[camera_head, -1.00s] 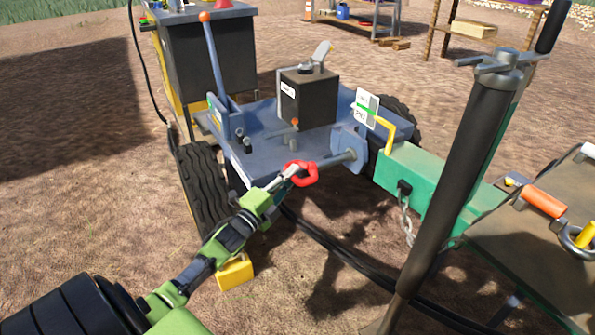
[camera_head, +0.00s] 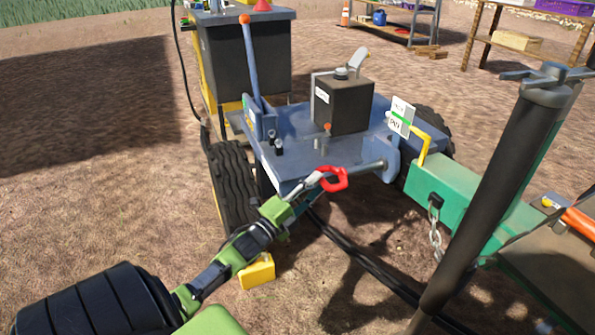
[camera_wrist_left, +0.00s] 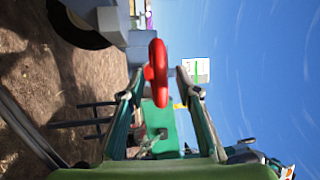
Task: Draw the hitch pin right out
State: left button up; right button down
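A red ring handle (camera_head: 333,178), which looks like the pull of the hitch pin, sits at the near end of a short grey rod (camera_head: 372,167). The rod runs toward the blue hitch plate (camera_head: 391,160); how deep it sits is hidden. My left gripper (camera_head: 317,180) reaches the ring from the lower left. In the left wrist view the red ring (camera_wrist_left: 158,72) stands between the tips of my left gripper (camera_wrist_left: 163,88), with the fingers apart and gaps beside it. I see no clear grip on it. My right gripper is not in view.
A green drawbar (camera_head: 455,195) with a chain (camera_head: 436,238) and yellow handle (camera_head: 431,139) lies right of the plate. A black jack post (camera_head: 500,190) stands in front. A black hose (camera_head: 355,258) and yellow block (camera_head: 257,271) are below. Bare dirt lies to the left.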

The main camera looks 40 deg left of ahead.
pick_arm(q)
jog(key=s+f, duration=0.1)
jog(key=s, duration=0.8)
jog(key=shift+s+f, duration=0.25)
jog(key=shift+f, duration=0.15)
